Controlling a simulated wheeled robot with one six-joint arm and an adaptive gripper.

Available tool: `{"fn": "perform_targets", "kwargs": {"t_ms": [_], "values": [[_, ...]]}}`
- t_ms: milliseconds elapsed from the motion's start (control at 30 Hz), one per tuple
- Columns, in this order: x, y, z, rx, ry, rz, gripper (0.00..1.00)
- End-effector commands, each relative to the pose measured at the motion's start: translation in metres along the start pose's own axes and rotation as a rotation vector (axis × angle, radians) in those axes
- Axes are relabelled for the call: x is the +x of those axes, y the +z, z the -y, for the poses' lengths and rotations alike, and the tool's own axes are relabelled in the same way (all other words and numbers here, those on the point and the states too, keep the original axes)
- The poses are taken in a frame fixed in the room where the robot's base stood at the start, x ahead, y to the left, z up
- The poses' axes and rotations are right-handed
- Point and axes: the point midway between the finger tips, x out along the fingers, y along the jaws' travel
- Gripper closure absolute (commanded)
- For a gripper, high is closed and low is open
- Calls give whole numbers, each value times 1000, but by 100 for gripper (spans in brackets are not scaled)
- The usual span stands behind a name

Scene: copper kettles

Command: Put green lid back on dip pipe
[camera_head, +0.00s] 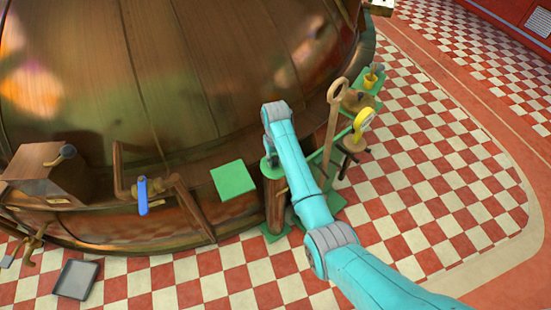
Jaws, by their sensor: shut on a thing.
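The dip pipe (275,205) is an upright brown post beside the big copper kettle, in the middle of the head view. The green lid (267,167) is a small green disc at the pipe's top end, partly covered by my arm. My gripper (270,153) is small and mostly hidden at the end of my turquoise arm, just over the pipe top. It is shut on the green lid. I cannot tell whether the lid sits fully on the pipe or slightly above it.
The copper kettle (150,70) fills the upper left. A green square plate (233,180) lies left of the pipe. A green stand (322,157) with a long wooden paddle (333,120) and a yellow gauge (363,119) is at right. A blue-handled valve (142,196) is at left. Checkered floor lies open at right.

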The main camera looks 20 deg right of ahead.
Motion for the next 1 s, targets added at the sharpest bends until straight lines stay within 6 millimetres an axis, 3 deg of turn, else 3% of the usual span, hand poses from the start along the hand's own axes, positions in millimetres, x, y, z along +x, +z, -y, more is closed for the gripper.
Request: {"fn": "perform_targets", "kwargs": {"t_ms": [367, 400, 500, 833, 1000], "values": [[6, 0, 0, 0, 0, 0, 100], [6, 0, 0, 0, 0, 0, 61], [6, 0, 0, 0, 0, 0, 40], [4, 0, 0, 0, 0, 0, 40], [-13, -1, 0, 0, 0, -3, 40]]}}
